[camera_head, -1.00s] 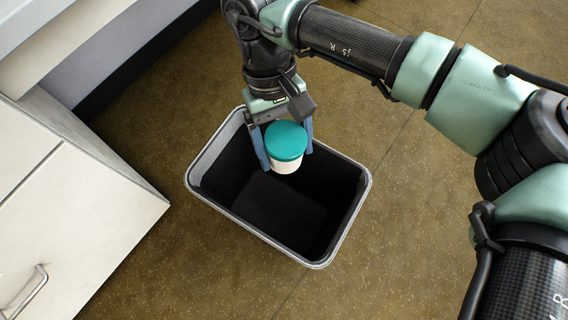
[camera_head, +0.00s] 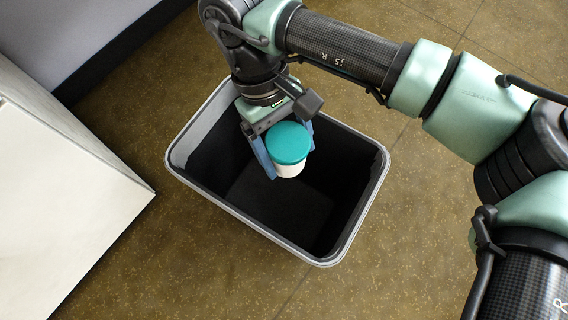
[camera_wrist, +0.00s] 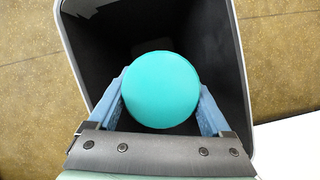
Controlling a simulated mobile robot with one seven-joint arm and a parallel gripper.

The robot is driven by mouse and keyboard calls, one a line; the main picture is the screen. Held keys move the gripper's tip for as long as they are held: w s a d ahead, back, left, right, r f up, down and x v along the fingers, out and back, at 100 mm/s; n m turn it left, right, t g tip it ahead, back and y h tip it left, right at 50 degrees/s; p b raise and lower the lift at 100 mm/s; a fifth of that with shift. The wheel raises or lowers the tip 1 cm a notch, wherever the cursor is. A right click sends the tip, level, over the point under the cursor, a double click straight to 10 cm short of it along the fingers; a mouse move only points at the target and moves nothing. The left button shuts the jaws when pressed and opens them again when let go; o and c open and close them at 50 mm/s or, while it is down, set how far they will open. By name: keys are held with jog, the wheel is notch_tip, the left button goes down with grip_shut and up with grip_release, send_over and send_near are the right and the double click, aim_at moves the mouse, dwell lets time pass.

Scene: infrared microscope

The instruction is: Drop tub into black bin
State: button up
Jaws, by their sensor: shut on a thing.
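The tub is white with a round teal lid (camera_head: 288,144). My gripper (camera_head: 284,158) is shut on it, with one blue finger on each side, and holds it upright over the opening of the black bin (camera_head: 335,250). The bin has a light grey rim and a dark, empty-looking inside. In the wrist view the tub's lid (camera_wrist: 160,89) fills the space between the two blue fingers (camera_wrist: 162,108), and the bin's dark inside (camera_wrist: 215,55) lies behind and below it. The lid hides most of the tub's white body in that view.
A white cabinet (camera_head: 60,190) stands to the left of the bin, with a strip of floor between them. A grey wall (camera_head: 85,35) with a dark base is at the upper left. The brown speckled floor (camera_head: 440,230) is clear around the bin.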

jog(key=shift+f, duration=0.8)
jog(key=o, duration=1.2)
jog(key=shift+o, duration=0.2)
jog(key=p+v, duration=0.7)
jog(key=v, duration=0.6)
jog(key=shift+s, duration=0.15)
